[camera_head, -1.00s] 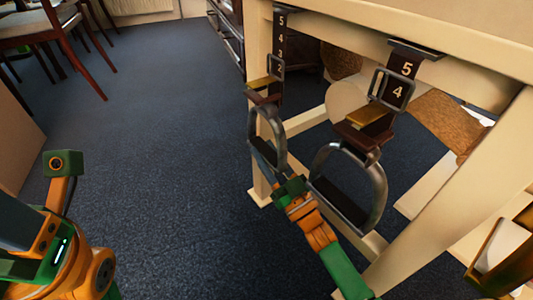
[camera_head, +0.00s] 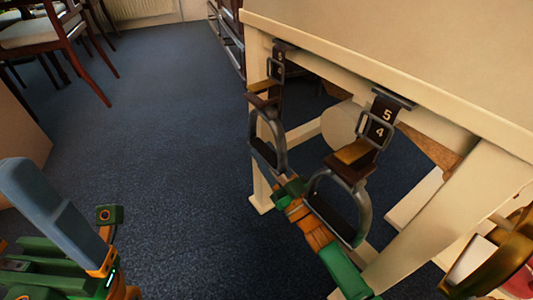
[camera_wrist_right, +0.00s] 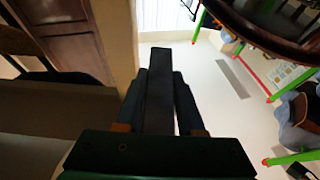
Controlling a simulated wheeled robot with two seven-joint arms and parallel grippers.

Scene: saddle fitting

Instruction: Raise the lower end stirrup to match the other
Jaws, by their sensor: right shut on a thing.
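Two metal stirrups with dark treads hang on numbered straps from a pale wooden stand. The far, end stirrup (camera_head: 283,150) hangs near the left leg; its buckle (camera_head: 276,70) sits close to the strap's top, and the numbers there are too small to read surely. The near stirrup (camera_head: 364,213) hangs to the right; its buckle (camera_head: 375,130) frames the 4, below the 5. My right gripper (camera_head: 272,168) is shut on the end stirrup at its lower part. In the wrist view a dark bar (camera_wrist_right: 158,90) lies between its fingers. My left gripper (camera_head: 48,210) is at lower left, apart from both.
The stand's top (camera_head: 400,60) overhangs the straps, and its legs (camera_head: 260,190) stand close to the stirrups. Chairs (camera_head: 60,40) are at the far left. The blue carpet (camera_head: 170,130) left of the stand is clear.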

